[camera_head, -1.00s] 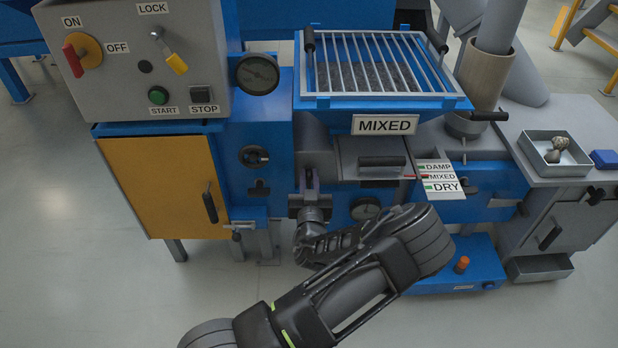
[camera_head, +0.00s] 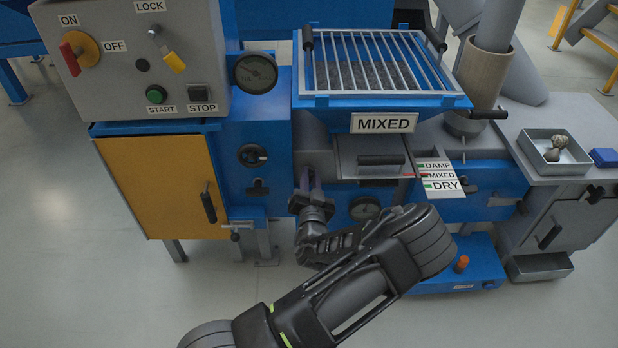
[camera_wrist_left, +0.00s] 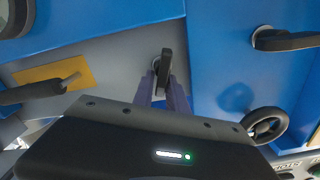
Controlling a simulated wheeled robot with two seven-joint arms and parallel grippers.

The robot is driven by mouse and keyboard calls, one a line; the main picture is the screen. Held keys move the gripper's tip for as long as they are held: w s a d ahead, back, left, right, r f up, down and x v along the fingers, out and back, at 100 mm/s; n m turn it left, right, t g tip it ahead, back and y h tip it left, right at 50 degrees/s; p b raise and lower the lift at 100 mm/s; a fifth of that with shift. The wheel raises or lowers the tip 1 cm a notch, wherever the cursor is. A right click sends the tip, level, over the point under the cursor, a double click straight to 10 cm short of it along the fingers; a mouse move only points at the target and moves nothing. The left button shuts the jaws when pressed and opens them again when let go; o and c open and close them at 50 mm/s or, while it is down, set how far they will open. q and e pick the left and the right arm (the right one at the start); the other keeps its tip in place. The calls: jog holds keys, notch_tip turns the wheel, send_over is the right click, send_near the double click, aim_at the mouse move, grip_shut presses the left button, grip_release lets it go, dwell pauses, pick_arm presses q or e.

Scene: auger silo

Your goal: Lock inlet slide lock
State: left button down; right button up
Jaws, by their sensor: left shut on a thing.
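My left gripper (camera_head: 311,182) is at the front of the machine, below and left of the inlet slide plate (camera_head: 372,146) with its dark bar handle (camera_head: 381,160). In the left wrist view, its two purple-grey fingers (camera_wrist_left: 163,92) are shut on a small black lever (camera_wrist_left: 165,62), which I take to be the inlet slide lock. The lever stands on a grey panel between blue faces. In the head view the gripper hides most of the lever. My right gripper is not in view.
The hopper (camera_head: 384,103) marked MIXED sits above. A control box (camera_head: 120,75) and orange door (camera_head: 160,185) are at left. The wrist view shows a black handwheel (camera_wrist_left: 265,125) and another dark handle (camera_wrist_left: 288,40).

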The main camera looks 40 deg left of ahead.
pick_arm(q)
jog(key=m, duration=0.3)
jog(key=shift+d+f+m+b, duration=0.2)
jog(key=shift+f+m+b, duration=0.1)
jog(key=shift+f+m, duration=0.1)
jog(key=m, duration=0.3)
jog(key=m+b, duration=0.1)
jog(key=m, duration=0.2)
jog(key=f+m+b, duration=0.1)
jog(key=m, duration=0.2)
jog(key=shift+w+d, duration=0.15)
jog(key=shift+m, duration=0.3)
jog(key=c, duration=1.5)
grip_release()
jog(key=shift+r, duration=0.1)
